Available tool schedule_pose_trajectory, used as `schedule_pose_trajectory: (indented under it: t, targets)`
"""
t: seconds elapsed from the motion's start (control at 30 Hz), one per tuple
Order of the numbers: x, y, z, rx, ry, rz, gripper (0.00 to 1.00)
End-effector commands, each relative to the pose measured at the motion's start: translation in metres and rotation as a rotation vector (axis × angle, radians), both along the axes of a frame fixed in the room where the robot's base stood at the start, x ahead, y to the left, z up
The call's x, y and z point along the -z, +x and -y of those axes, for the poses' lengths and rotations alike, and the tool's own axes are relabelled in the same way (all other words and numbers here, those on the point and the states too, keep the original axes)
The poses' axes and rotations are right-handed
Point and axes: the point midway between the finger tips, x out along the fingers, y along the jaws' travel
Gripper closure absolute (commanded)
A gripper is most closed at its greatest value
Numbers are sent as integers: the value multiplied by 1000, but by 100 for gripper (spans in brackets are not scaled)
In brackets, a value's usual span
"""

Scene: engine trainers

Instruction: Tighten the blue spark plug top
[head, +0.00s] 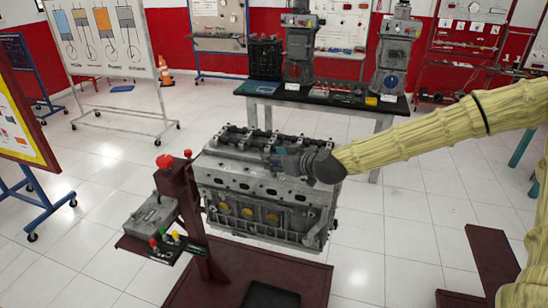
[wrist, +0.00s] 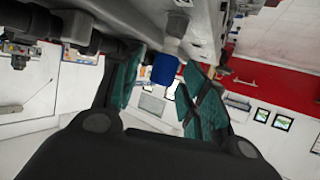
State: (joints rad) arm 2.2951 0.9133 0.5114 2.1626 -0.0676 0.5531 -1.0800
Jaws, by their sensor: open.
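The blue spark plug top (wrist: 165,69) shows in the wrist view against the grey engine block (wrist: 200,28), ahead of my fingertips and roughly between their lines. I cannot tell how far the tips are from the blue top. In the head view the engine block (head: 262,188) stands on a dark red stand, and my gripper (head: 275,158) is at its upper right part. The blue top is not discernible in the head view, where my gripper and the block crowd that spot.
A grey box (head: 150,216) and coloured knobs sit on the stand's side tray at the left. A black-topped table (head: 345,98) with other engine parts stands behind. A whiteboard (head: 102,38) is at the back left. Open tiled floor lies around the stand.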

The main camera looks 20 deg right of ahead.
Motion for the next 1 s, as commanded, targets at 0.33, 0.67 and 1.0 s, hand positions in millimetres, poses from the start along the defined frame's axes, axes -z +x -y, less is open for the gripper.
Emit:
schedule_pose_trajectory:
  t: [0.33, 0.67, 1.0]
  targets:
    - [3, 7, -3, 0, 0, 0, 57]
    - [3, 7, -3, 0, 0, 0, 78]
    - [3, 7, -3, 3, 0, 0, 100]
